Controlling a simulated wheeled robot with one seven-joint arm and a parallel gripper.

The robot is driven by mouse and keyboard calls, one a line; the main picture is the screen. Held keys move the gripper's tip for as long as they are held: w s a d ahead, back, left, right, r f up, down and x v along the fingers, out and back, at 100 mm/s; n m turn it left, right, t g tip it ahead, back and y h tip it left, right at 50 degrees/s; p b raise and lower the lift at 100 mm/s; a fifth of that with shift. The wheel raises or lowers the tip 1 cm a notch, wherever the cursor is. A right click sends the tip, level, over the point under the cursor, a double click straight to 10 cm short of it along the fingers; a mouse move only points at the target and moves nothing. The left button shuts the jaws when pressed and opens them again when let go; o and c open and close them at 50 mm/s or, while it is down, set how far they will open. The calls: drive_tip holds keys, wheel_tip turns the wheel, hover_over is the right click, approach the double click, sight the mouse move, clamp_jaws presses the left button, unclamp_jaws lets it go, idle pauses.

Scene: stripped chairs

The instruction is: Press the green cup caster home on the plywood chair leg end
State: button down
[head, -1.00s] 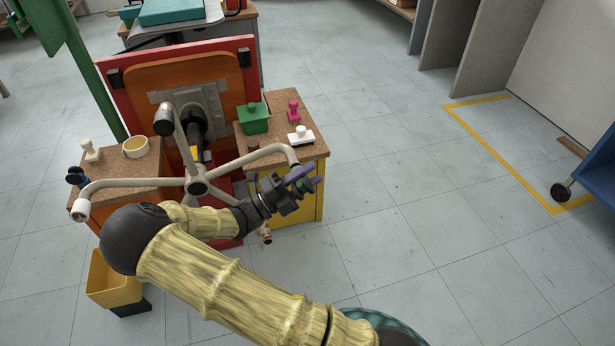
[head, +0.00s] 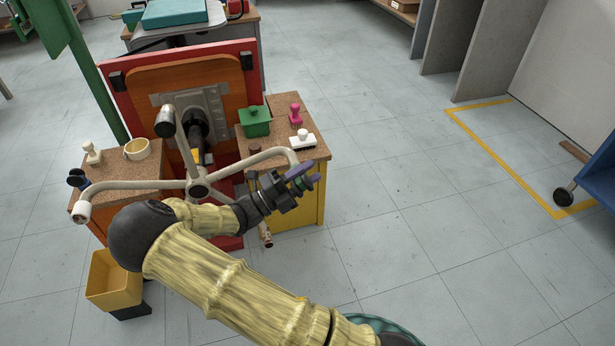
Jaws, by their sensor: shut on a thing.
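The plywood chair (head: 142,80) stands tipped over, its brown panel against a red board and its pale star base facing me. One pale leg (head: 262,157) curves right and bends down at its end (head: 293,158), close to my gripper. My gripper (head: 304,181) has purple fingers and is shut on a small green piece, the green cup caster (head: 301,184), only partly visible between the fingers. The caster is close to the leg end, but I cannot tell whether it touches it or how far it is seated.
The right cabinet (head: 285,107) holds a green lidded box (head: 255,122), a pink stamp-like piece (head: 296,115) and a white one (head: 302,140). The left cabinet (head: 117,170) holds a tape roll (head: 137,149). A yellow bin (head: 112,278) stands front left.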

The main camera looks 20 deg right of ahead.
drive_tip(key=shift+w+b, duration=0.4)
drive_tip(key=shift+w, duration=0.95)
drive_tip(key=c, duration=0.8)
unclamp_jaws()
drive_tip(key=shift+c, duration=0.2)
drive_tip(key=shift+a, duration=0.1)
drive_tip(key=p+v, duration=0.4)
drive_tip(key=v, duration=1.3)
drive_tip(key=shift+p, duration=0.35)
